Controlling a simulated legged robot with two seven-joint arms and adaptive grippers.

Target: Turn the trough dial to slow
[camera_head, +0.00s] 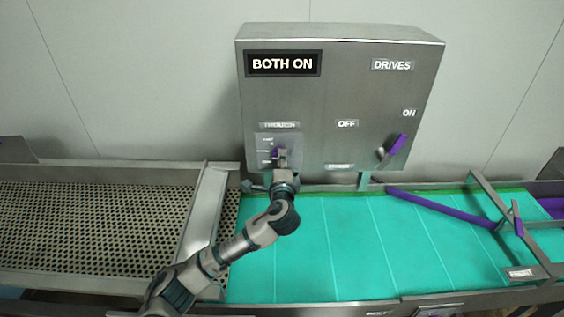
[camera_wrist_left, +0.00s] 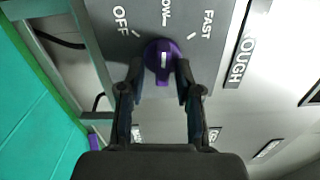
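The trough dial is a purple knob (camera_wrist_left: 162,56) with a white line, on a grey plate (camera_wrist_left: 110,45) marked OFF, FAST and a partly cut-off label between them that reads "LOW". In the left wrist view the white line stands upright, roughly in line with the middle tick. My left gripper (camera_wrist_left: 159,72) has its two dark fingers apart, one on each side of the knob. I see no clear grip on the knob's narrow bar. In the head view my left gripper (camera_head: 281,160) is at the dial and hides most of it. My right gripper is not in view.
The grey control box (camera_head: 345,95) has a "BOTH ON" sign (camera_head: 283,63) and a purple-handled DRIVES switch (camera_head: 397,145) on the right. Below lie a green belt (camera_head: 350,250) with a purple bar (camera_head: 440,208) across it, and a perforated trough (camera_head: 90,220) at left.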

